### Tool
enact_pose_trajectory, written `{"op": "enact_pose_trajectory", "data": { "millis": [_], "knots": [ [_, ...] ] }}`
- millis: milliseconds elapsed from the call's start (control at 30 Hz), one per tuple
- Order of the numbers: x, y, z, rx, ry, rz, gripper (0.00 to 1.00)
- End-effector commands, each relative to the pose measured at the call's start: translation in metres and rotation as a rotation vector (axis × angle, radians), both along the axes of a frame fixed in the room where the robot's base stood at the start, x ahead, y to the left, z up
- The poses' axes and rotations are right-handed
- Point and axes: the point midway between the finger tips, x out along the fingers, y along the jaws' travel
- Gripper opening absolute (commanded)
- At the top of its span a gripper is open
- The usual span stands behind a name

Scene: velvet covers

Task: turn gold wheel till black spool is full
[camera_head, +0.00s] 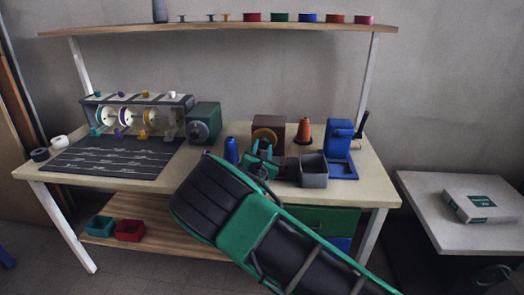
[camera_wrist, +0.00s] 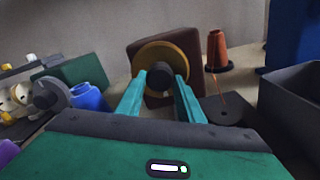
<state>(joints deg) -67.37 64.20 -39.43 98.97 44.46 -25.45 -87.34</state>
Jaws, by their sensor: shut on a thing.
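The gold wheel (camera_head: 265,136) stands upright on the front of a dark brown block at the back of the table. In the wrist view the wheel (camera_wrist: 145,60) has a black knob (camera_wrist: 160,76) at its front. My gripper (camera_wrist: 161,84) has its two teal fingers shut on this knob, one on each side. A dark round piece (camera_wrist: 225,110) with a small hole lies to the right of the fingers, and an orange thread runs down to it. I cannot tell whether it is the black spool or how much thread it holds.
An orange thread cone (camera_wrist: 217,52) stands right of the wheel. A grey bin (camera_head: 314,170) and a blue device (camera_head: 341,145) are farther right. A blue spool (camera_head: 231,150) and a green machine (camera_head: 203,122) are left. A dark mat (camera_head: 112,156) covers the table's left.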

Motion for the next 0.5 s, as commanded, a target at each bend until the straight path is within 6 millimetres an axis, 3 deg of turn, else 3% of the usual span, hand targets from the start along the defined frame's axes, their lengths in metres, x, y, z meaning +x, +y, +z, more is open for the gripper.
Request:
{"op": "enact_pose_trajectory", "data": {
  "millis": [500],
  "knots": [
    [-0.0003,-0.0005,-0.001,0.492,-0.014,-0.002,0.12]
  ]
}}
